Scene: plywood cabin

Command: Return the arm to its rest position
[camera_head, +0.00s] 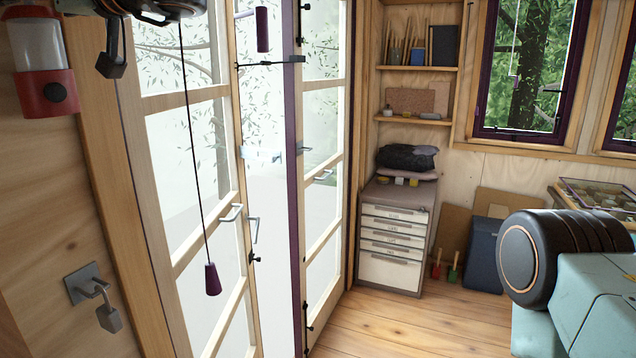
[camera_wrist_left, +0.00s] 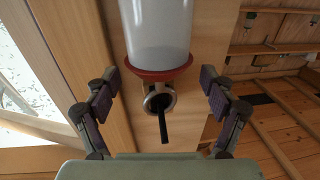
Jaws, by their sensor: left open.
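My left gripper (camera_wrist_left: 159,80) shows in the left wrist view with its two fingers wide apart, one on each side of the picture. Nothing is held between them. A translucent pale cylinder with a red rim (camera_wrist_left: 160,72) and a metal ring below it shows beyond the gap between the fingers, apart from both. It looks like the red and white lantern (camera_head: 43,65) on the wooden wall at the far left of the head view. My right gripper is in neither view.
The glazed double door (camera_head: 187,180) stands left of centre, with a purple pull (camera_head: 212,279) hanging on a cord. A drawer cabinet (camera_head: 391,247) stands beyond. The wooden floor (camera_head: 400,325) before it is clear.

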